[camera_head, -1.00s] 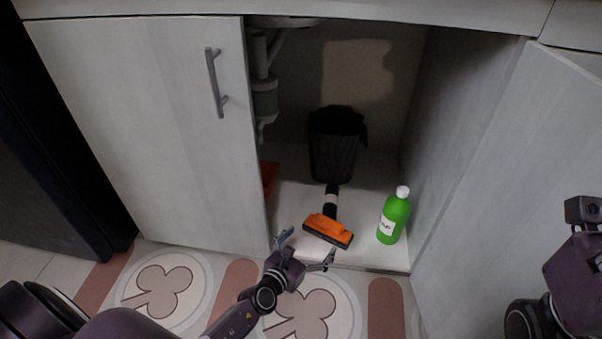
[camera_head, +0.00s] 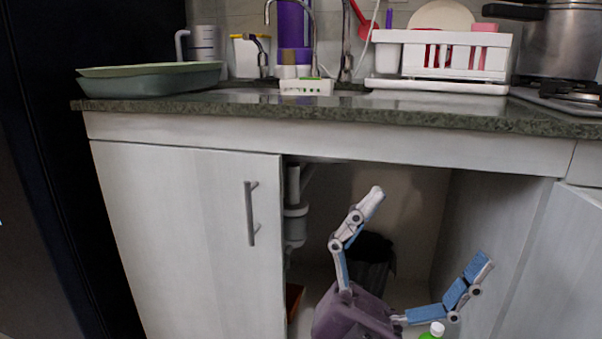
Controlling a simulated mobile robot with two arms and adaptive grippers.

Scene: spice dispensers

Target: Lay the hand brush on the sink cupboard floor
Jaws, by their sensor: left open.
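My left gripper (camera_head: 426,234) is large in front of the open sink cupboard (camera_head: 512,240). It points up, with its two blue-padded fingers spread wide and nothing visible between them. The hand brush does not show now; its former spot on the cupboard floor is behind my gripper or below the picture's edge. Only a small part of the cupboard floor (camera_head: 405,293) shows around the gripper. My right gripper is not in view.
A black bin (camera_head: 372,262) stands inside, partly behind my gripper. The green bottle (camera_head: 435,332) shows only its top at the bottom edge. An orange object (camera_head: 293,298) lies inside at left, under the drain pipe (camera_head: 295,215). The left door (camera_head: 190,230) is shut.

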